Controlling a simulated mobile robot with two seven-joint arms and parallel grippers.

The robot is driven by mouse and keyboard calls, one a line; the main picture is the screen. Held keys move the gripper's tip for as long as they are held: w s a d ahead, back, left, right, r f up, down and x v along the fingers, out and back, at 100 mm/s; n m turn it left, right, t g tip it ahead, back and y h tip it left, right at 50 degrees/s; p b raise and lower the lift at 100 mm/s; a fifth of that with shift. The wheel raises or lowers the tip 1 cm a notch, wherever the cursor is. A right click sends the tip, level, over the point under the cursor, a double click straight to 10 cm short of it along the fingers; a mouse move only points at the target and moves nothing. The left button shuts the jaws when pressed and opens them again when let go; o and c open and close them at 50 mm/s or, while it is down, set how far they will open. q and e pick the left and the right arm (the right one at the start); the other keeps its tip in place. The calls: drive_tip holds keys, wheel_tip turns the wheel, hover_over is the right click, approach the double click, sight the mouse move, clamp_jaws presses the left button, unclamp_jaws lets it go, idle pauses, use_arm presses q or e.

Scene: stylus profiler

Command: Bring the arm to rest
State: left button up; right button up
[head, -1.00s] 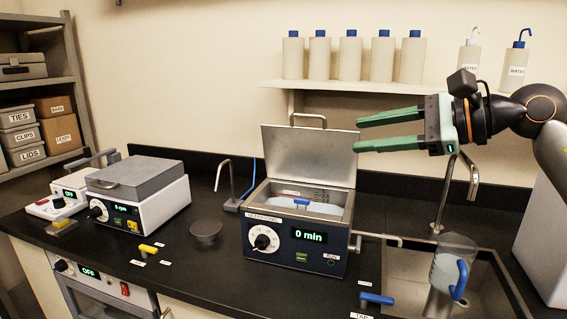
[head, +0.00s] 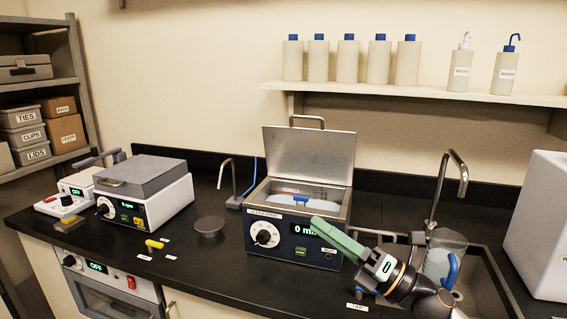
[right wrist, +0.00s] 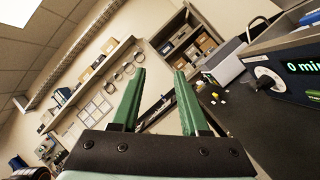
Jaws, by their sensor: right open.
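My right gripper (head: 335,238) is in front of the ultrasonic bath (head: 290,258) in the head view and partly covers its "0 min" display. The gripper points up and left from the lower right. In the right wrist view my right gripper (right wrist: 158,98) has its two green fingers apart, with nothing between them. The bath also shows at the right of the right wrist view (right wrist: 300,85). Its hinged lid (head: 308,162) stands open, and a blue-handled thing shows inside. My left gripper is in neither view.
A sink with a tap (head: 448,185) and a blue-handled beaker (head: 437,262) is at the right, partly behind my right arm. A white box (head: 540,225) stands far right. A grey-lidded instrument (head: 150,205), dish (head: 209,226) and yellow piece (head: 155,244) are left. The counter front centre is clear.

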drive_tip(key=s+d+f+m+t+h, duration=0.25)
drive_tip(key=f+m+h, duration=0.35)
drive_tip(key=f+m, duration=0.55)
drive_tip(key=s+d+f+m+t+h, duration=0.2)
drive_tip(key=d+f+m+t+h, duration=0.15)
drive_tip(key=f+m+h, duration=0.6)
drive_tip(key=s+d+f+m+g+p, duration=0.1)
drive_tip(key=s+f+m+g, duration=0.3)
drive_tip(key=s+f+m, duration=0.3)
drive_tip(key=s+d+f+m+g+h, duration=0.1)
drive_tip(key=s+f+m+g, duration=0.3)
drive_tip(key=s+f, duration=1)
drive_tip(key=d+f+m, duration=0.1)
drive_tip(key=m, duration=0.2)
drive_tip(key=shift+s+d+g+p, duration=0.15)
drive_tip(key=shift+d+g+p, duration=0.1)
drive_tip(key=shift+g+p, duration=0.1)
